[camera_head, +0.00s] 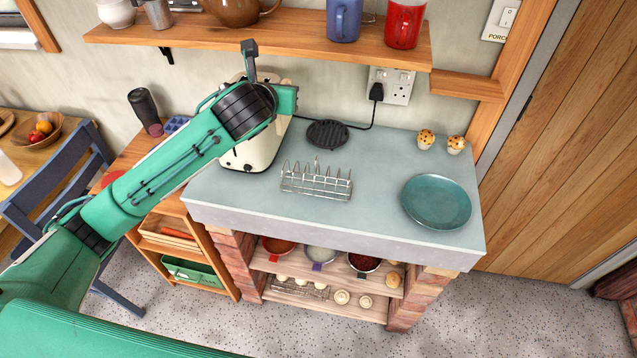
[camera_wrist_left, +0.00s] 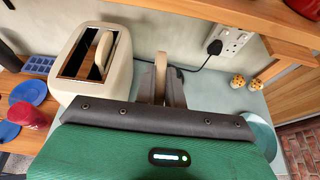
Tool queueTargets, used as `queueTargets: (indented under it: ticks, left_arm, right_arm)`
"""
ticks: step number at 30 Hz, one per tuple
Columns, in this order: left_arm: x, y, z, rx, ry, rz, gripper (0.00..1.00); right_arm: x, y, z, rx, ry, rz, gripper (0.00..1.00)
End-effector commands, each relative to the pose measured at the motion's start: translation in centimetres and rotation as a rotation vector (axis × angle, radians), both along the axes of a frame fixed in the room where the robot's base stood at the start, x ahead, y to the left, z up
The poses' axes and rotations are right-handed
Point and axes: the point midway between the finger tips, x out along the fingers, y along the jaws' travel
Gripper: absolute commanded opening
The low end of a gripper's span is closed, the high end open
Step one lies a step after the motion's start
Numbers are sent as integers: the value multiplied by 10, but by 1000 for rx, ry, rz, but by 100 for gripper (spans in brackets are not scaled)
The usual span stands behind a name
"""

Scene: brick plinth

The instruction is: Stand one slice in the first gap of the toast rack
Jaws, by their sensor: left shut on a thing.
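The toast rack (camera_head: 316,183), a silver wire rack, stands empty on the pale blue-grey worktop. The cream toaster (camera_head: 252,151) stands to its left, partly covered by my left arm. In the left wrist view the toaster (camera_wrist_left: 118,82) has one slice (camera_wrist_left: 104,48) sticking up from a slot. My left gripper (camera_wrist_left: 161,88) is shut on another slice (camera_wrist_left: 160,68), seen edge-on and upright, to the right of the toaster. In the head view the hand is above the toaster, and its fingertips and the held slice are hidden. The rack is hidden in the wrist view. My right gripper is not in view.
A teal plate (camera_head: 436,202) lies at the worktop's right, with two muffins (camera_head: 441,142) behind it. A black trivet (camera_head: 327,134) lies behind the rack. A wooden shelf (camera_head: 300,38) with mugs runs above. The worktop between rack and plate is clear.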

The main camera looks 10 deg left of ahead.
Motion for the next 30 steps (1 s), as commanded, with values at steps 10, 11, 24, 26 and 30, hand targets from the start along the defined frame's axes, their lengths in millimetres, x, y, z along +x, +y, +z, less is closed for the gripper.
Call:
queueTargets:
  ticks: [10,11,24,26,30]
  left_arm:
    - [-2,4,-61,1,10,10,0]
    - [-2,3,-68,0,10,9,0]
    - [-1,3,-154,-1,3,8,0]
    - [-1,3,-158,-1,2,8,0]
    - [-2,3,-178,0,7,9,0]
  right_arm:
    - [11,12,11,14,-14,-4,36]
    - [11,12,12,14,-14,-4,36]
    - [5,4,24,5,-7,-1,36]
    - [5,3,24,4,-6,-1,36]
    - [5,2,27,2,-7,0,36]
